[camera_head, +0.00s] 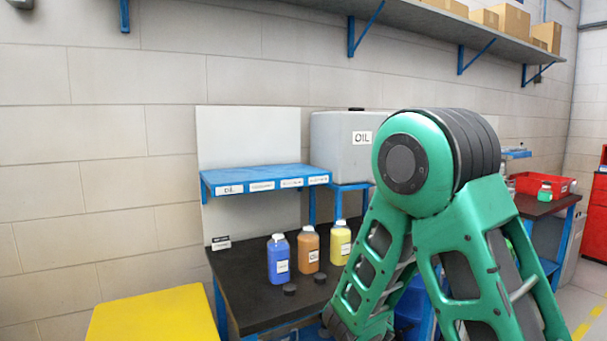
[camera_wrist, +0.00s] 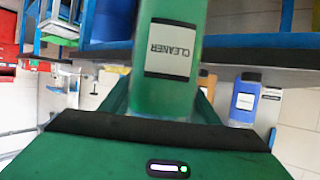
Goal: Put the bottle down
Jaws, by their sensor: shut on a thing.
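In the wrist view, a green bottle (camera_wrist: 172,85) with a white label reading CLEANER stands between the fingers of my gripper (camera_wrist: 160,108). The gripper is shut on it. The label's lettering is upside down in this picture, and the bottle's top end runs out of the frame. In the head view, my green arm hides the gripper and the held bottle. I cannot tell whether the bottle touches a surface.
Blue (camera_head: 279,262), orange (camera_head: 308,250) and yellow (camera_head: 339,245) bottles stand on the dark bench top (camera_head: 240,283), with two black discs in front. A blue shelf (camera_head: 262,178) overhangs the bench. A red tray (camera_head: 528,182) and green-and-white container (camera_head: 545,191) are at right.

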